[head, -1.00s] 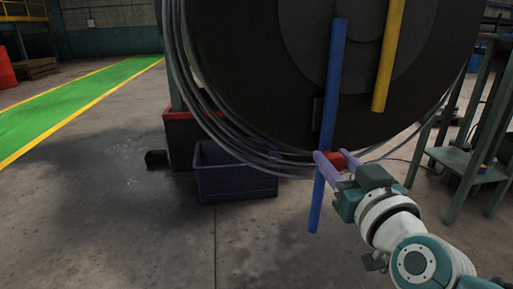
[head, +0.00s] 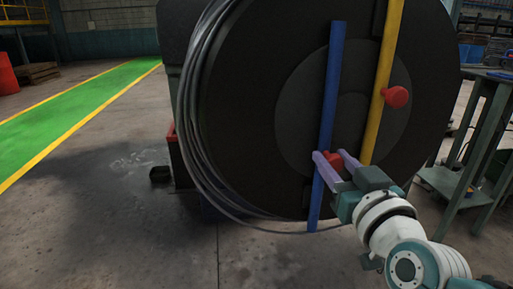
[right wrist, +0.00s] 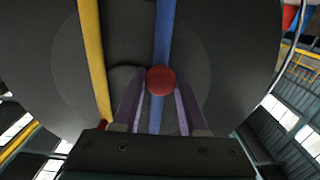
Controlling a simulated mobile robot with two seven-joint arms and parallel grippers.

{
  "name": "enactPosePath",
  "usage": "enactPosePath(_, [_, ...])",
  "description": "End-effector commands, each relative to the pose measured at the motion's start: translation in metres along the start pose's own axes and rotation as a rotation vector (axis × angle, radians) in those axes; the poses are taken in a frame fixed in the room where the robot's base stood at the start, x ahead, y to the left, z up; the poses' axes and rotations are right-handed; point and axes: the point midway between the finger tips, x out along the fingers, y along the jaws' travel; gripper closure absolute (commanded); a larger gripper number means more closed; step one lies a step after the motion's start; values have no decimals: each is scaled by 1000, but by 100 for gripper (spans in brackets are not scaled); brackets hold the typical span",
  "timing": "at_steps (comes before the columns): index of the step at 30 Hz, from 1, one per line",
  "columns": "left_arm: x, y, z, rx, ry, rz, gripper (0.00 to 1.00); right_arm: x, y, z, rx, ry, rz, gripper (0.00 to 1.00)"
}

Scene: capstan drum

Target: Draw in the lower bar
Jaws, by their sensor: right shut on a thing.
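The big black drum (head: 262,110) fills the middle of the head view. The long blue bar (head: 331,80) stands nearly upright across its face, its foot close to the drum's bottom rim. The yellow bar (head: 382,75) with its red knob (head: 397,97) is to its right and ends higher. My right gripper (head: 330,156) is shut on the red knob (head: 333,163) of the blue bar. In the right wrist view the fingers (right wrist: 160,92) flank the round knob (right wrist: 161,80) in front of the blue bar (right wrist: 165,35). My left gripper is out of view.
Grey cable (head: 190,110) loops round the drum's left side and hangs under it. A green metal bench (head: 480,140) stands to the right. The floor (head: 110,200) at left is open, with a green walkway (head: 80,105) beyond.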

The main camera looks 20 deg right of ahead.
Motion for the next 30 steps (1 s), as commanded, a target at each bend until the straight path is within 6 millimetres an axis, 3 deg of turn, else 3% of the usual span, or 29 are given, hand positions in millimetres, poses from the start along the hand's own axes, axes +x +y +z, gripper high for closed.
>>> enactPosePath(1, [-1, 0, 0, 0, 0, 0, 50, 2, -1, -10, 1, 23, 2, 100])
enactPosePath(9, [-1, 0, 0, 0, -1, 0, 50, 2, -1, -9, 1, 23, 1, 100])
enactPosePath(10, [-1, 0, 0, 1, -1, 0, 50, 2, -1, -9, 1, 24, 1, 56])
enactPosePath(17, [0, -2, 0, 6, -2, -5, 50, 1, 0, -6, 1, 15, 1, 30])
enactPosePath(26, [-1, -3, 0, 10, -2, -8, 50, -2, 0, -3, 0, 9, 1, 30])
enactPosePath(30, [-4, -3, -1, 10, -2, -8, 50, -19, 0, -3, 1, 6, 0, 30])
